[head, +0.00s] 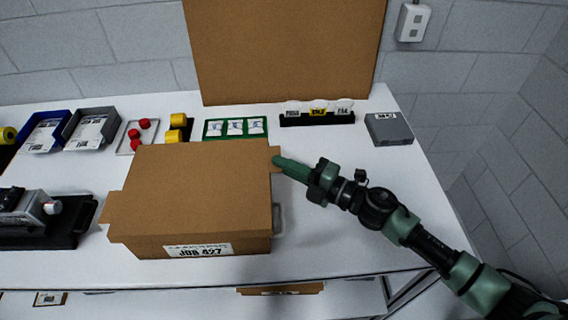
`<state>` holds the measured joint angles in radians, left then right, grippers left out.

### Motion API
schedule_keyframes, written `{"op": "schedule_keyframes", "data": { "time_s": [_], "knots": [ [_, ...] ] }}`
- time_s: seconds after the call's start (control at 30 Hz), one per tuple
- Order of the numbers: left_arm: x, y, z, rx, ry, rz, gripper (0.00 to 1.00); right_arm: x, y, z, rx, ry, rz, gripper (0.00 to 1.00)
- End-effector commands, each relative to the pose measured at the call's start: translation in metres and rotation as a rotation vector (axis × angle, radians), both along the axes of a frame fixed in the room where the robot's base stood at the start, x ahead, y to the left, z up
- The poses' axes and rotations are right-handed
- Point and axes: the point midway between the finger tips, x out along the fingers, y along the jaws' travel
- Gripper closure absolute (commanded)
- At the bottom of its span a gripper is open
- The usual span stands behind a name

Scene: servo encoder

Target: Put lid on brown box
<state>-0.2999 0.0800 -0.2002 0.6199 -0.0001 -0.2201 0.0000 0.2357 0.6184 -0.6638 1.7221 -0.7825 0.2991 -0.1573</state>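The brown box (205,246) stands on the white table, with a "JOB 427" label on its front. A flat brown lid (195,185) lies over its top and hides the inside. The lid has a tab at its left front (112,213) and one at its right back. I cannot tell whether the lid is fully seated. My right gripper (277,161) reaches in from the right, with its green fingertips at the right back tab. The fingers are seen edge-on, so I cannot tell whether they grip the tab. My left gripper is not in view.
Behind the box are blue (47,133) and grey bins (92,130), red pieces (144,124), yellow pieces (175,136), a green-framed tray (236,137) and a black rack (317,118). A grey box (389,129) sits at the right. A black device (45,225) is at left.

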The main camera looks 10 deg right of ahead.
Motion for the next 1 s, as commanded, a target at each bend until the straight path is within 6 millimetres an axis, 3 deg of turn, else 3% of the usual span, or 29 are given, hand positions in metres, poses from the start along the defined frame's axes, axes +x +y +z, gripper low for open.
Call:
{"op": "schedule_keyframes", "data": {
  "time_s": [1.0],
  "knots": [
    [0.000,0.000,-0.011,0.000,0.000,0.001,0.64,0.000,0.000,-0.012,0.002,0.001,0.000,1.00]
  ]
}}
